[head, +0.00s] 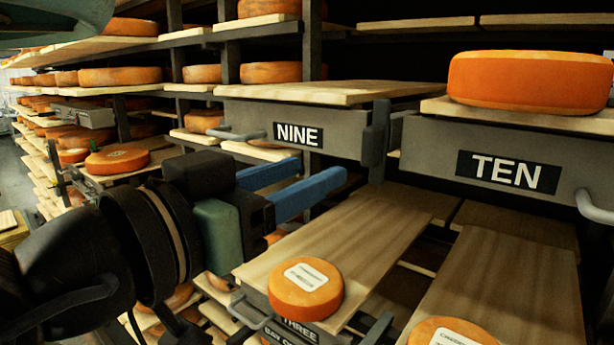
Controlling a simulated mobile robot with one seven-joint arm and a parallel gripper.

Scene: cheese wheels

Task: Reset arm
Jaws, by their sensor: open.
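My gripper (308,183) is in the middle of the head view, its two blue fingers apart and pointing right. Nothing is between the fingers. It hovers above and to the left of a wooden shelf board (365,235). A small orange cheese wheel (306,289) with a white label lies near the front end of that board, below and apart from the fingers. My dark arm reaches in from the lower left. It hides part of the shelves behind it.
A large cheese wheel (530,82) sits above the TEN drawer front (440,148) at right. The NINE drawer front (250,117) stands close behind my fingers. Another labelled cheese (418,336) is at the bottom edge. Metal handles (594,207) stick out. Racks of cheese fill the left.

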